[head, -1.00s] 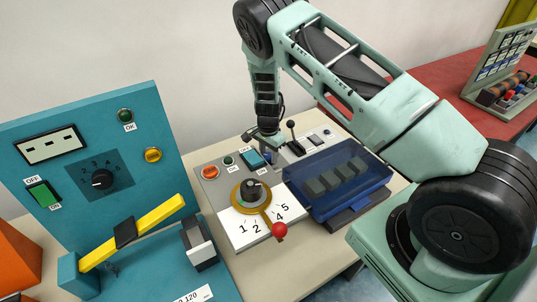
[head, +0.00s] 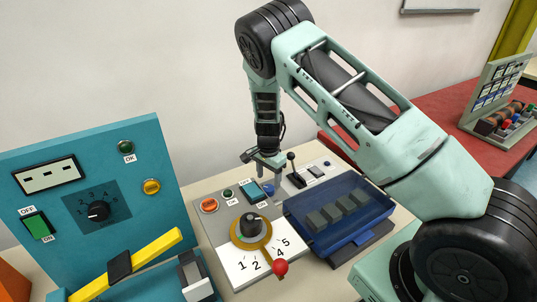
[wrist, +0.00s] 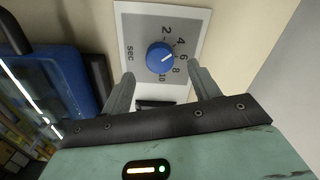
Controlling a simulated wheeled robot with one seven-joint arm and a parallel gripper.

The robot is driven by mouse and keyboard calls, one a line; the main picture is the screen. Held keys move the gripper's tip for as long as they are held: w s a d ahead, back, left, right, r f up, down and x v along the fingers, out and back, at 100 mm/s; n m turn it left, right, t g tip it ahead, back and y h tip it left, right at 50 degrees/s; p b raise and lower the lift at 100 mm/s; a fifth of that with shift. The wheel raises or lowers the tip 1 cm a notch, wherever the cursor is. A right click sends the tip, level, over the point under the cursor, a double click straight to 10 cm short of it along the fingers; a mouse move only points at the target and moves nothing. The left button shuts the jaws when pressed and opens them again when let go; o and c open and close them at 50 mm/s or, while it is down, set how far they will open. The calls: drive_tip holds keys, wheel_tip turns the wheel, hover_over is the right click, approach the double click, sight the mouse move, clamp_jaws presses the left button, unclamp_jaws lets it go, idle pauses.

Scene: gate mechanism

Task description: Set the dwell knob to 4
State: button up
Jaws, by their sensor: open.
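My gripper (wrist: 161,70) is open and empty, with one finger on each side of the knob in the wrist view. In the head view my gripper (head: 263,161) hangs above the knob, apart from it.
A black dial with a red-tipped lever (head: 281,267) stands in front. A teal machine (head: 95,190) stands to the left.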

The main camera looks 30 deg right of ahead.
sight(268, 188)
wheel_tip(268, 188, up, 13)
drive_tip(key=b, duration=0.2)
idle(0.6)
